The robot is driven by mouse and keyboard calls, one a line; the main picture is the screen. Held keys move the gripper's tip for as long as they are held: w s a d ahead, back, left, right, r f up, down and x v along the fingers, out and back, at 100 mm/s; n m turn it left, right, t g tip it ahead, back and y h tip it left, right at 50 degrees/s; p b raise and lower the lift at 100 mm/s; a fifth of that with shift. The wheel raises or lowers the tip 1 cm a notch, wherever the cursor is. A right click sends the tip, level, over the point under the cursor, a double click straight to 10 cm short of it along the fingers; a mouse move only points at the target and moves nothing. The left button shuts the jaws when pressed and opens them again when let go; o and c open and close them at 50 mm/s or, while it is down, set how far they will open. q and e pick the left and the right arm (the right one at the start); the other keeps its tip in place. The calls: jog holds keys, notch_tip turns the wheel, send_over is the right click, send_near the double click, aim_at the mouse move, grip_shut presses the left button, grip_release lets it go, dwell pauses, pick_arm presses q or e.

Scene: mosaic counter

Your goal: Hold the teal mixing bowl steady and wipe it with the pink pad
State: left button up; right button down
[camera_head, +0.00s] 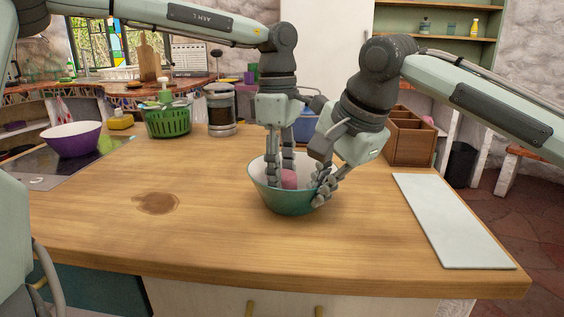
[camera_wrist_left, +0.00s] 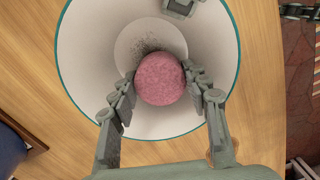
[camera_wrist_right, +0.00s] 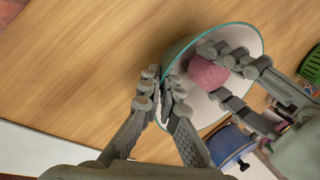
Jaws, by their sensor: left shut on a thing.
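The teal mixing bowl (camera_head: 284,203) stands upright on the wooden counter, teal outside and white inside. My left gripper (camera_head: 281,184) reaches down into it, shut on the round pink pad (camera_wrist_left: 160,79). The pad is low in the bowl, over part of its floor; whether it touches is hard to tell. Dark specks (camera_wrist_left: 150,45) show on the bowl's floor beside the pad in the left wrist view. My right gripper (camera_wrist_right: 160,95) is shut on the bowl's rim at the right side, one finger outside and one inside the wall.
A white board (camera_head: 450,220) lies to the right, with a wooden compartment box (camera_head: 408,140) behind it. A blue pot (camera_head: 306,128) stands behind the bowl. A green basket (camera_head: 167,122), glass jar (camera_head: 220,112) and purple bowl (camera_head: 72,140) stand back left. The front left counter is clear.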

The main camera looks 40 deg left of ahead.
pick_arm(q)
jog(key=shift+w+d+f, duration=0.55)
jog(key=shift+d+f, duration=0.1)
jog(key=shift+f, duration=0.15)
pick_arm(e)
jog(key=shift+s+f, duration=0.1)
pick_arm(q)
jog(key=shift+w+d, duration=0.6)
jog(key=shift+d, duration=0.15)
jog(key=shift+s+a, duration=1)
jog(key=shift+a, duration=0.25)
jog(key=shift+s+a+r, duration=0.15)
jog(key=shift+r, duration=3.95)
pick_arm(e)
jog(key=c, duration=2.2)
grip_release()
jog(key=o, duration=0.6)
jog(key=shift+c, duration=0.2)
